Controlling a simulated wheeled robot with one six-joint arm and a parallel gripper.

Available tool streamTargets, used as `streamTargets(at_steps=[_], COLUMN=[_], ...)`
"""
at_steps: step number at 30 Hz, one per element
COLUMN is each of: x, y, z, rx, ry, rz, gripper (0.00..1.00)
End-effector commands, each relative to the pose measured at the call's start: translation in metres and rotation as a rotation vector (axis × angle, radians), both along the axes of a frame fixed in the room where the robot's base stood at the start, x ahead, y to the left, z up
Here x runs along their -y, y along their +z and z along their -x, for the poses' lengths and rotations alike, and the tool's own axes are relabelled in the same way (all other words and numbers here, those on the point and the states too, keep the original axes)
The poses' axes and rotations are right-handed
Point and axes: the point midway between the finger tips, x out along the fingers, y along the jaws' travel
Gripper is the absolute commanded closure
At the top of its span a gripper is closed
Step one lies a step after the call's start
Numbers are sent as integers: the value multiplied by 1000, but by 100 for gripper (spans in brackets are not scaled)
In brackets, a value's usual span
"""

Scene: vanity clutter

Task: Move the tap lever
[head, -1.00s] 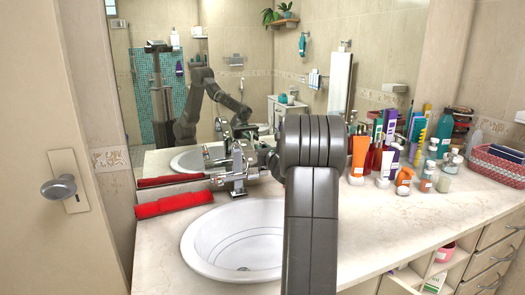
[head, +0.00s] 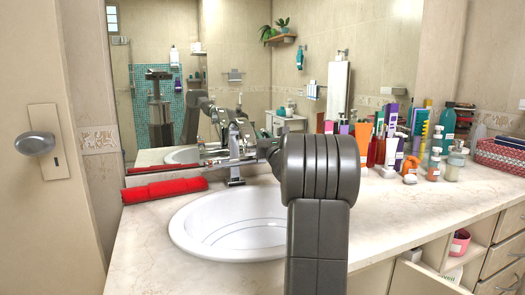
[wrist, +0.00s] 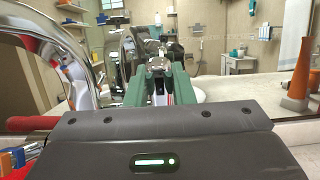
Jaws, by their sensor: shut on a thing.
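The chrome tap (head: 236,172) stands behind the white basin (head: 205,243) in the head view. Its shiny curved metal (wrist: 62,50) fills the left of the wrist view. My gripper (head: 226,160) reaches in from the right at the tap, partly blending with the chrome and the mirror behind it. In the wrist view the green fingers of my gripper (wrist: 160,84) are closed about a small metal part, which appears to be the tap lever (wrist: 160,98). Most of the lever is hidden by the fingers and the gripper body.
A rolled red towel (head: 165,190) lies left of the tap. Several bottles and tubes, including an orange tube (head: 363,140), crowd the counter to the right, near a red basket (head: 500,155). A mirror (head: 260,75) stands close behind. The front counter is clear.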

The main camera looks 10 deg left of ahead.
Motion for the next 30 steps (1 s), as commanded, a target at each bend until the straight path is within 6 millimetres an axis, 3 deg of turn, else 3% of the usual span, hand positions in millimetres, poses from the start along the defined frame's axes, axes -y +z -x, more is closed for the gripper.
streamTargets(at_steps=[1,30], x=[1,15], y=[-10,-17], z=[1,21], rx=[15,253], ry=[0,-1], rz=[-10,-170], gripper=[100,100])
